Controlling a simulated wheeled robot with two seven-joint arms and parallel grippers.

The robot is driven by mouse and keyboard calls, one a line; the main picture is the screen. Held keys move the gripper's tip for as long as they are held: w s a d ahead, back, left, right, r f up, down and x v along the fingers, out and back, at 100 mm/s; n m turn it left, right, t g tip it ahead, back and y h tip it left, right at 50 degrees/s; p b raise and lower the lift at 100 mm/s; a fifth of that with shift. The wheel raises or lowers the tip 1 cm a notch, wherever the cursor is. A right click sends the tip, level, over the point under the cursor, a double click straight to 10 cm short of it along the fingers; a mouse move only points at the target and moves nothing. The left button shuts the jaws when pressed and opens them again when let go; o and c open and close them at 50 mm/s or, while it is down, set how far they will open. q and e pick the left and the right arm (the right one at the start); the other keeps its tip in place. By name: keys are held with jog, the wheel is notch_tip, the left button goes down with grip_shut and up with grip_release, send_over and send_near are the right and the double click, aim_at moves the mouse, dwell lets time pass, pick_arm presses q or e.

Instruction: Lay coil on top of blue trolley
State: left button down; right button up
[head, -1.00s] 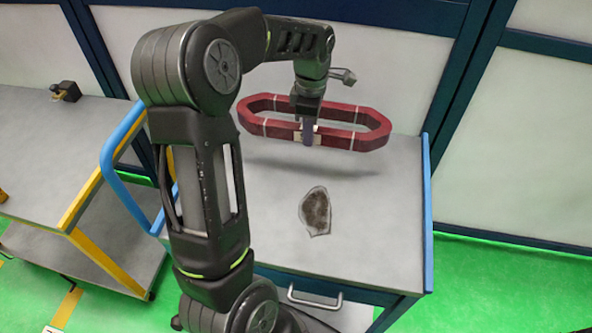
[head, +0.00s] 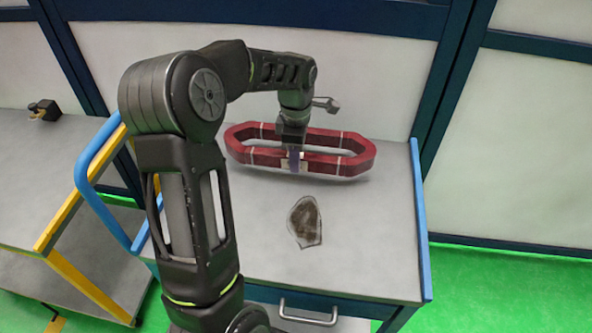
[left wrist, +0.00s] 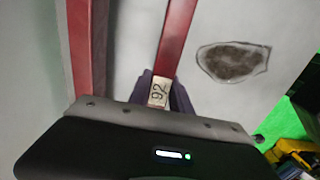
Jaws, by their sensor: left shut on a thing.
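The coil (head: 335,165) is a dark red elongated ring with white ties. In the head view it lies level over the far part of the blue trolley's grey top (head: 375,225), very close to the surface; I cannot tell whether it touches. My left gripper (head: 294,163) is shut on the near long side of the coil, at a pale tag. In the left wrist view the coil's red bars (left wrist: 178,35) run up from the gripper (left wrist: 160,92), and the tag reads 92. My right gripper is not in view.
A dark brown patch in a pale outline (head: 305,222) lies on the trolley top in front of the coil. A grey and yellow cart (head: 55,235) stands at left with a small dark tool (head: 45,110) on it. A wall panel rises behind the trolley.

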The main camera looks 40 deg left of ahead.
pick_arm(q)
jog(key=shift+w+r, duration=0.1)
notch_tip(320, 180, down, 4)
jog(key=b, duration=0.3)
jog(key=shift+r, duration=0.1)
jog(key=c, duration=1.2)
grip_release()
